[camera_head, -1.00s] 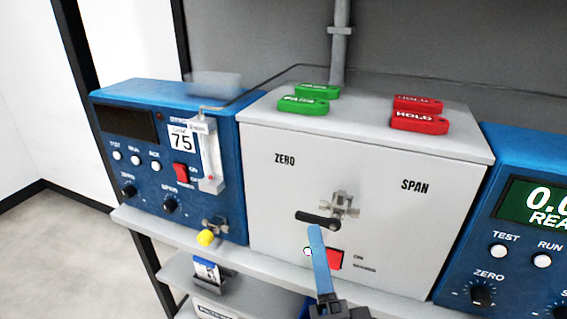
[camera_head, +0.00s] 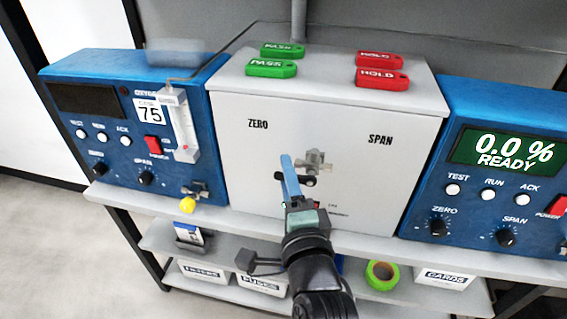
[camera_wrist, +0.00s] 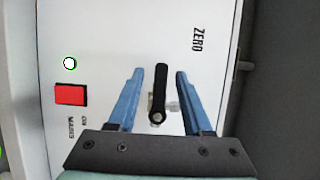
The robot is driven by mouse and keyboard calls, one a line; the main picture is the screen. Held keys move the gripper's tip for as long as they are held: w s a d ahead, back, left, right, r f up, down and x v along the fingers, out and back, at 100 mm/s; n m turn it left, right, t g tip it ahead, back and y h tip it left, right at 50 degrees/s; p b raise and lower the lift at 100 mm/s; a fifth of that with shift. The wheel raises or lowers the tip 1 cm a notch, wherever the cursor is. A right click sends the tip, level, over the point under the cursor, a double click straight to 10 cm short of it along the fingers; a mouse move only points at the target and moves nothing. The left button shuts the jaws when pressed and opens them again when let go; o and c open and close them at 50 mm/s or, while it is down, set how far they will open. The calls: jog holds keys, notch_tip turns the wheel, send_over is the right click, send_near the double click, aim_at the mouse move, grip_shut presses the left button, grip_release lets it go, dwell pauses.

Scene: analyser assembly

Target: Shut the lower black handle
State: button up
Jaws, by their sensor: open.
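The black handle (camera_wrist: 160,93) is on a metal valve on the front of the white ZERO/SPAN box (camera_head: 268,175). It lies about level across the box front, its free end toward ZERO. In the wrist view it lies between the two blue fingers of my gripper (camera_wrist: 160,72), with a gap on either side. My gripper is open. In the head view my gripper (camera_head: 287,160) reaches up in front of the handle (camera_head: 309,182) and hides its left part. Only one black handle shows clearly.
A red switch (camera_wrist: 70,95) and a small white lamp (camera_wrist: 69,63) sit on the box near the valve. Blue analysers stand left (camera_head: 115,190) and right (camera_head: 400,225). Green PASS (camera_head: 271,69) and red HOLD (camera_head: 381,79) tags lie on top.

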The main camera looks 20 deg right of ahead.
jog(key=shift+x, duration=1.8)
jog(key=shift+a, duration=0.1)
jog(key=shift+c, duration=0.3)
grip_shut()
